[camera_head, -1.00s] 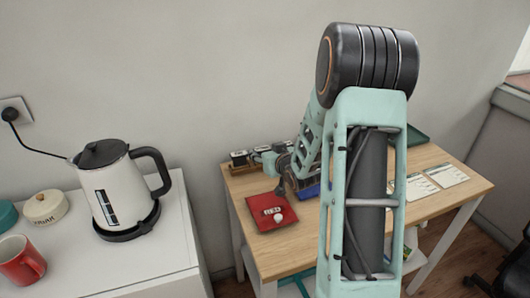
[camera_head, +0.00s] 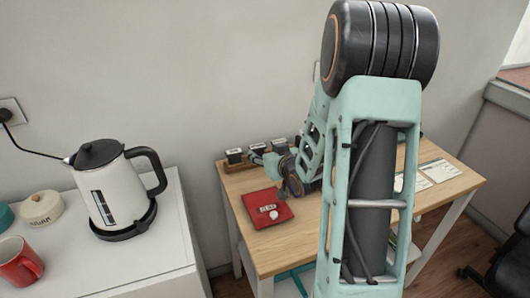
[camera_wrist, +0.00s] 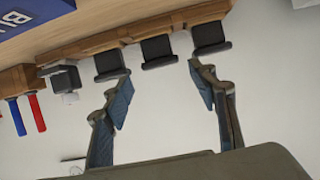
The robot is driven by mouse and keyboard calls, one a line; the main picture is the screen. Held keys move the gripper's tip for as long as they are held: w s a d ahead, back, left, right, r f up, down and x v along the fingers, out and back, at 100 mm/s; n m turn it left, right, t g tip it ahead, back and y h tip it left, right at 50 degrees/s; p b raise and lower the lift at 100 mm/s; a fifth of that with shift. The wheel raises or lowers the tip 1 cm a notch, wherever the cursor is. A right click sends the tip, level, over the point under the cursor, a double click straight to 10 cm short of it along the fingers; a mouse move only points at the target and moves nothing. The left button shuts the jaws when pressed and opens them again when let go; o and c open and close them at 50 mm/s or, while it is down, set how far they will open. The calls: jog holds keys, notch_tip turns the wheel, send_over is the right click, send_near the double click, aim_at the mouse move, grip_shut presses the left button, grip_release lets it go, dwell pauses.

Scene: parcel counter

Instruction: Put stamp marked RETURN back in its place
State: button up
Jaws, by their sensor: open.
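A small block with a white lettered face and a pale round knob (camera_head: 269,210) lies on the red mat (camera_head: 260,221) on the wooden table. It looks like a stamp; its lettering is too small to read. A wooden rack (camera_wrist: 130,37) holds several black stamps, and their white labels show in the head view (camera_head: 257,150). My gripper (camera_wrist: 160,82) is open and empty, its two fingers apart in front of the rack's black stamps. In the head view my arm hides much of the gripper. Which stamp is RETURN cannot be told.
A blue box with white letters (camera_wrist: 35,15) sits by the rack. Red (camera_wrist: 36,113) and blue (camera_wrist: 16,117) handles hang beside it. White cards (camera_head: 438,170) lie at the table's right. A kettle (camera_head: 105,190) and red mug (camera_head: 18,262) stand on the left counter.

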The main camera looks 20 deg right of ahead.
jog(key=o, duration=0.4)
jog(key=shift+c, duration=0.2)
jog(key=v, duration=0.7)
jog(key=shift+s, duration=0.25)
